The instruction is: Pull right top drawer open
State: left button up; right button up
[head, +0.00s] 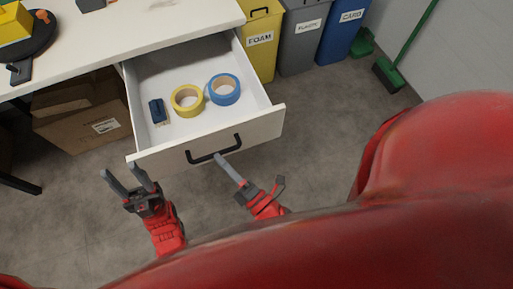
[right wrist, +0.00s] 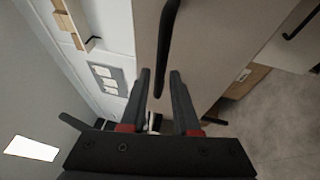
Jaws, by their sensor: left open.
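The white drawer (head: 268,121) under the right part of the table stands pulled out, its inside visible. Its black handle (head: 203,158) is on the front panel. My right gripper (head: 220,158) is at the middle of the handle. In the right wrist view, its fingers (right wrist: 160,80) are apart, with the black handle (right wrist: 166,45) running between them and a gap visible on each side. My left gripper (head: 122,174) is open and empty, in front of the drawer's left corner; the head view shows no contact.
The drawer holds yellow tape (head: 177,107), blue tape (head: 214,94) and a small dark blue item (head: 157,110). A cardboard box (head: 85,118) lies under the table. Bins (head: 262,55) and a green broom (head: 390,75) stand behind. Floor right of the drawer is clear.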

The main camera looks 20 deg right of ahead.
jog(key=b+v, duration=0.2)
jog(key=v, duration=1.1)
jog(key=shift+s+d, duration=0.15)
jog(key=shift+s, duration=0.2)
jog(key=shift+f, duration=0.1)
